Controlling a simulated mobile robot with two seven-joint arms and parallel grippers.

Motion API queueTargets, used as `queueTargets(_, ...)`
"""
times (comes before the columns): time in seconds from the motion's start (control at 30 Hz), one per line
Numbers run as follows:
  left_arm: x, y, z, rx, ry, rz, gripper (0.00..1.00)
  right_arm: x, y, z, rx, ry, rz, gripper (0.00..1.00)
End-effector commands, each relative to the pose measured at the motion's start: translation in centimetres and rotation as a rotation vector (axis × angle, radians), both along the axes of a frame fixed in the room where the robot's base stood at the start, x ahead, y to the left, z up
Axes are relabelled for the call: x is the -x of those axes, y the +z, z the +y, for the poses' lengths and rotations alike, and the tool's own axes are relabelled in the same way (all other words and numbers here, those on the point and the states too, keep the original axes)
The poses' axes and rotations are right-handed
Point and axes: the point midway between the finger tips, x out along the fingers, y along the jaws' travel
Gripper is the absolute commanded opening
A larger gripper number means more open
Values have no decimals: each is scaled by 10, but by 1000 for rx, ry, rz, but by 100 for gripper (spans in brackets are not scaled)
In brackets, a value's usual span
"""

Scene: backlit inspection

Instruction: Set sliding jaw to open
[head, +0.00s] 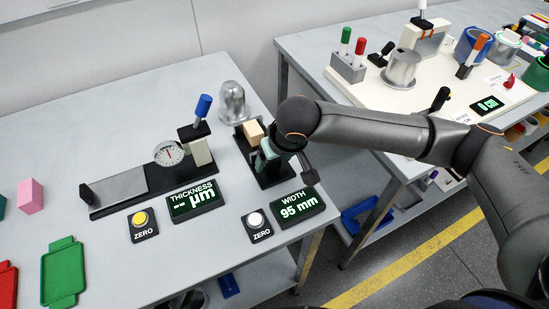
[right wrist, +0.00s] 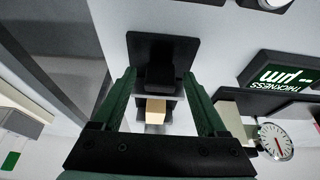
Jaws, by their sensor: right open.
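The width gauge has a black base (head: 273,180), beside the WIDTH display (head: 298,206), which reads 95 mm. A beige block (head: 253,132) sits at its far end, and shows in the right wrist view (right wrist: 155,108). A dark block (right wrist: 160,77), which looks like the sliding jaw, stands on the gauge nearer the fingertips. My right gripper (right wrist: 160,80) is open, with its green fingers on either side of this dark block. A gap seems to show at each side; contact is hard to tell. In the head view my right gripper (head: 264,160) hides much of the gauge. My left gripper is out of view.
The thickness gauge with a dial (head: 168,153) and blue-handled lever (head: 202,106) stands to the left. A metal cylinder (head: 233,102) stands behind the width gauge. A white ZERO button (head: 255,220) is in front. A green tray (head: 64,272) lies at the left.

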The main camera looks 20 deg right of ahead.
Motion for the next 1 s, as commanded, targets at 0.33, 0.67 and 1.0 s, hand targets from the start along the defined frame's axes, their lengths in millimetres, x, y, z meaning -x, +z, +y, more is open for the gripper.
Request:
queueTargets(0.33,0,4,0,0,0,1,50,12,35,-2,-3,2,-4,75)
queueTargets(0.67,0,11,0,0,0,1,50,38,97,-7,-1,0,-3,75)
queueTargets(1.0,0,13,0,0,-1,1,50,47,116,-9,1,0,0,75)
